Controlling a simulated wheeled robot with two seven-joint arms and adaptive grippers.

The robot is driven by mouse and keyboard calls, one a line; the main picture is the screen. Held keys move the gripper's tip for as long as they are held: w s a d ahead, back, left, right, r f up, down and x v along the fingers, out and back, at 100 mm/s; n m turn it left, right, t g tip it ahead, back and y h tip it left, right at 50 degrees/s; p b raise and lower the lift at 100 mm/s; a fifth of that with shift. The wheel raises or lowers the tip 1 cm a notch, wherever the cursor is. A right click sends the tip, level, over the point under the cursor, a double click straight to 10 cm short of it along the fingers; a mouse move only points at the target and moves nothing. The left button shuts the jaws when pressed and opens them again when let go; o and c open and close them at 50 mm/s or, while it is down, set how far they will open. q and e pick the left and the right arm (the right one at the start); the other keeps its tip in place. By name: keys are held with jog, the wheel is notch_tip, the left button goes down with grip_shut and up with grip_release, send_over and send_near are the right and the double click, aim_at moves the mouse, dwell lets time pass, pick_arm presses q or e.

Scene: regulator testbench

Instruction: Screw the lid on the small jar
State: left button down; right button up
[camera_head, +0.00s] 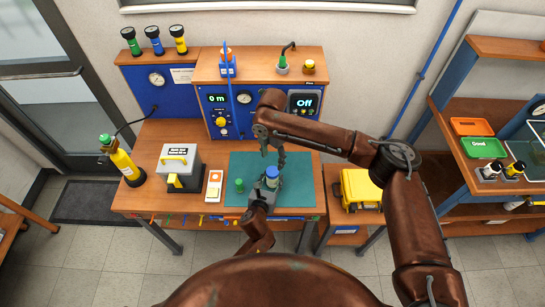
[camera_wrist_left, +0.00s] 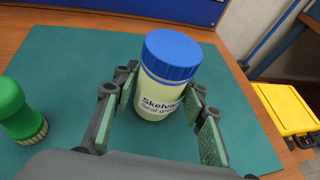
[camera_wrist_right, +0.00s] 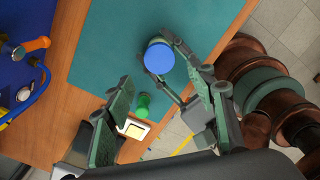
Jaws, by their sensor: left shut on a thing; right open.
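The small jar (camera_wrist_left: 158,98) is pale yellow-green with a dark-on-white label and stands upright on the teal mat. Its blue lid (camera_wrist_left: 172,54) sits on its top, looking level; I cannot tell how tight it is. The lid also shows in the head view (camera_head: 271,171) and the right wrist view (camera_wrist_right: 159,57). My left gripper (camera_wrist_left: 155,95) is shut on the jar's body, a finger on each side, below the lid. My right gripper (camera_head: 280,160) is open and empty, pointing down above the jar. Its spread fingers show in the right wrist view (camera_wrist_right: 150,72).
A green cylinder (camera_head: 239,186) stands on the teal mat (camera_head: 300,196) left of the jar. Further left are a white-and-orange device (camera_head: 214,187) and a grey box (camera_head: 180,165). The blue test panel (camera_head: 262,110) stands behind. A yellow case (camera_head: 360,190) is to the right.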

aim_at(272, 171)
jog(key=shift+f, duration=0.1)
jog(key=shift+f, duration=3.9)
jog(key=c, duration=1.2)
jog(key=m, duration=0.6)
jog(key=shift+f+m, duration=0.1)
jog(key=shift+m, duration=0.3)
jog(key=m, duration=0.3)
jog(key=shift+m, duration=0.4)
jog(key=m, duration=0.4)
jog(key=o, duration=1.4)
